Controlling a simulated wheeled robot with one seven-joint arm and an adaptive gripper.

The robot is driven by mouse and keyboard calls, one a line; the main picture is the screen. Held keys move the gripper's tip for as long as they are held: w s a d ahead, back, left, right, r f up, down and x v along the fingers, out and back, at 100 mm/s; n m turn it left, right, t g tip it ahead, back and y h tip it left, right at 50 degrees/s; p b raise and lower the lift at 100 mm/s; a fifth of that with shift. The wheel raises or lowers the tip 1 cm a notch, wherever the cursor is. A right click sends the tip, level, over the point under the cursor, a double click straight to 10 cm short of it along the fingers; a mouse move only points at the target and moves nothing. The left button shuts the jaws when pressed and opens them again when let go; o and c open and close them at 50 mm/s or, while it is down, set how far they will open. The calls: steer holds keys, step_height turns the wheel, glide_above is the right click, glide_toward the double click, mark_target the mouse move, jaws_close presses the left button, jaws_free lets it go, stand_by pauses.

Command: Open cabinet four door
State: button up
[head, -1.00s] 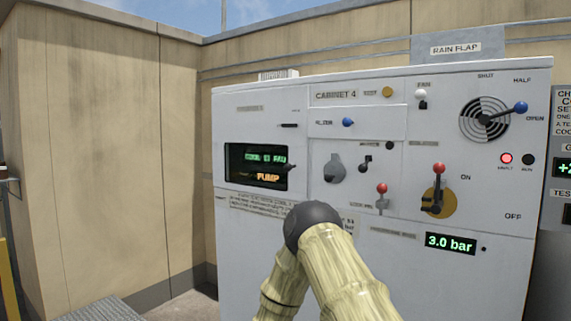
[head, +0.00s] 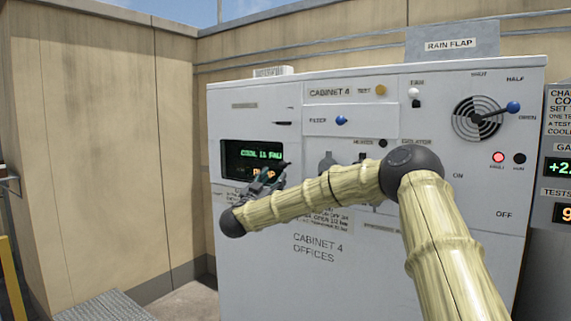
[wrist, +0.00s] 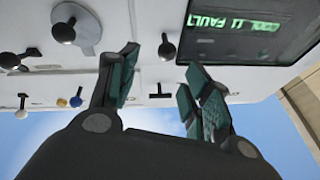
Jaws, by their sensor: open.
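Cabinet 4 (head: 270,285) is a large white box with its name label at the top and again low on the front. Its dark display (head: 233,150) shows green and orange text; it is at the upper right in the wrist view (wrist: 250,28). My gripper (head: 276,174) is in front of the display's lower right corner, partly covering the orange text. In the wrist view my gripper (wrist: 160,75) is open and empty, its two fingers apart. A small black knob (wrist: 167,46) stands beside the display, between and beyond the fingertips, apart from them. I cannot tell where the door's edges run.
A grey round plate with a black knob (wrist: 66,30) is left in the wrist view. A blue knob (head: 341,120) and a blue-tipped flap lever (head: 513,107) are on the upper front. A beige wall (head: 100,150) stands left. My arm hides the lower controls.

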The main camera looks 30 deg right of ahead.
mark_target(282, 166)
steer(key=p+x, duration=0.1)
steer(key=x, duration=0.2)
steer(key=p+x, duration=0.1)
steer(key=x, duration=0.2)
steer(key=p+x, duration=0.1)
steer(key=x, duration=0.2)
steer(key=shift+w+a, duration=0.1)
steer(key=shift+w, duration=0.2)
steer(key=shift+w+d+r+p, duration=0.1)
steer(key=shift+d+p, duration=0.25)
steer(key=shift+d, duration=0.2)
steer(key=shift+w+a, duration=0.4)
steer(key=shift+a, duration=0.15)
steer(key=shift+c, duration=0.5)
steer(key=c, duration=0.4)
steer(key=shift+s+d, duration=0.2)
steer(key=shift+d, duration=0.05)
jaws_close()
